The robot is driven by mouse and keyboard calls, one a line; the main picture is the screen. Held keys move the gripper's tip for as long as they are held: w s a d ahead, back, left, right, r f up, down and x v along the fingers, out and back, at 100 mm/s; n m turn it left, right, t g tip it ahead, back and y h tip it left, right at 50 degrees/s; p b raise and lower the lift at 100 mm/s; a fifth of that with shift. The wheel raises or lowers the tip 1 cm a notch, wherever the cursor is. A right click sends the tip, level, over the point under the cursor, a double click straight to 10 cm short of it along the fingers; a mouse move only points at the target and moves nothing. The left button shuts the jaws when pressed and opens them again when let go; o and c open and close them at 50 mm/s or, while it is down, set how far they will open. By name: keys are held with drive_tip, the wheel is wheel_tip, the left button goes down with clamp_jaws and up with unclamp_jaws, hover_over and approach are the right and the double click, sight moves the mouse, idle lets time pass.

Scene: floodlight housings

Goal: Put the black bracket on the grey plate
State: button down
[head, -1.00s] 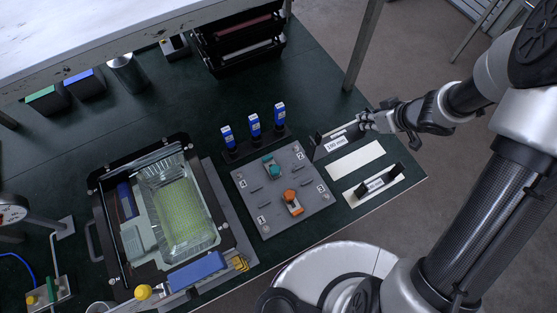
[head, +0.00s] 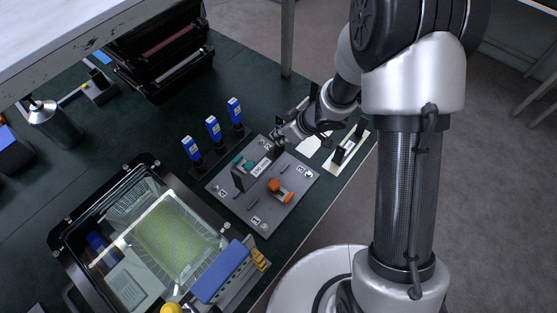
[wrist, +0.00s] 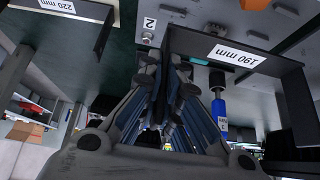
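The black bracket (head: 239,180), with a white "190 mm" label, is above or on the grey plate (head: 243,204) in the head view, near the teal clamp. I cannot tell whether it touches the plate. My gripper (head: 279,142) is at the bracket's far end, shut on it. In the wrist view the fingers of my gripper (wrist: 172,70) meet at one end of the bracket (wrist: 285,68), which extends to the right with its label facing the camera. The plate's number 2 mark shows beside the fingers.
A teal clamp (head: 243,163) and an orange clamp (head: 275,186) stand on the plate. Several blue-topped items (head: 213,128) stand behind it. Another bracket (head: 350,147) stands on a white strip to the right. A frame with a clear tray (head: 165,235) is at left.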

wheel_tip(320, 180, down, 9)
drive_tip(key=b, duration=0.5)
drive_tip(key=c, duration=2.3)
unclamp_jaws()
drive_tip(key=shift+f, duration=0.15)
drive_tip(key=o, duration=0.5)
